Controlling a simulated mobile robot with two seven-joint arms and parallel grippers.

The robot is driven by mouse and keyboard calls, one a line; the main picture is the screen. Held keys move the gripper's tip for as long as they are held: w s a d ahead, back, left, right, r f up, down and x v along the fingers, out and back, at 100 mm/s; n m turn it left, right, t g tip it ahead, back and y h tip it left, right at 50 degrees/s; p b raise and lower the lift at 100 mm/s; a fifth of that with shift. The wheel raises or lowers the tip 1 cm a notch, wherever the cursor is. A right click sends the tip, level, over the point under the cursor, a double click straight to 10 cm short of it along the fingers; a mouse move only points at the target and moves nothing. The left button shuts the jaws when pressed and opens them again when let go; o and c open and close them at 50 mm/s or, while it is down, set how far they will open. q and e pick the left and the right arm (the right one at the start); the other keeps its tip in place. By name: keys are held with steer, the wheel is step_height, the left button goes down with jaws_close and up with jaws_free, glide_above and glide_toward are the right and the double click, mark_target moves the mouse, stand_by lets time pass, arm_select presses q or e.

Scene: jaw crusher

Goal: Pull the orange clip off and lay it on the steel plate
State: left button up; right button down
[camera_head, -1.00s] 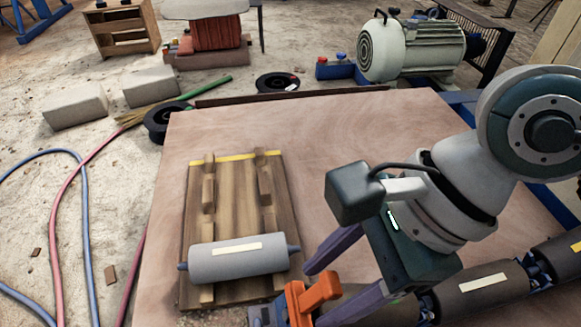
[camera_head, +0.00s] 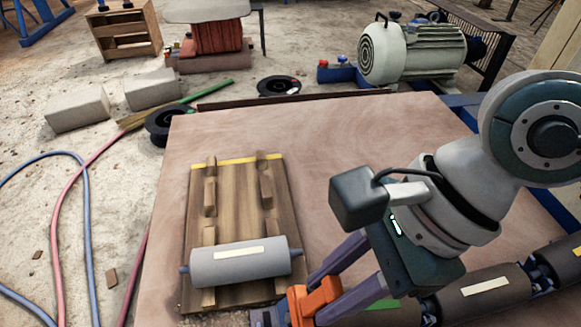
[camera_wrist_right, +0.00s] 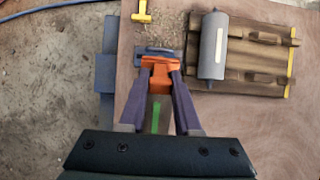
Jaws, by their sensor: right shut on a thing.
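The orange clip (camera_head: 317,300) is at the bottom middle of the head view. In the right wrist view the clip (camera_wrist_right: 159,72) sits between my fingertips, against a blue-grey part (camera_wrist_right: 155,52). I cannot tell whether it is still seated on that part. My right gripper (camera_head: 318,303) is shut on the clip; its purple fingers also show in the right wrist view (camera_wrist_right: 160,88). The large reddish-brown flat surface (camera_head: 340,150) lies under the work; I cannot tell whether it is the steel plate. My left gripper is not in view.
A grey roller (camera_head: 240,262) lies across a wooden cradle (camera_head: 235,180) left of the clip. Dark rollers (camera_head: 475,300) stand at the lower right. A yellow T-handled tool (camera_wrist_right: 141,13) shows in the wrist view. The flat surface behind the gripper is clear.

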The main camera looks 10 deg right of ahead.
steer(key=shift+p+v, duration=0.4)
steer(key=shift+v, duration=0.45)
steer(key=shift+d+r+p, duration=0.25)
steer(key=shift+r+p, duration=0.2)
steer(key=shift+p+v, duration=1.15)
steer(key=shift+v, duration=0.45)
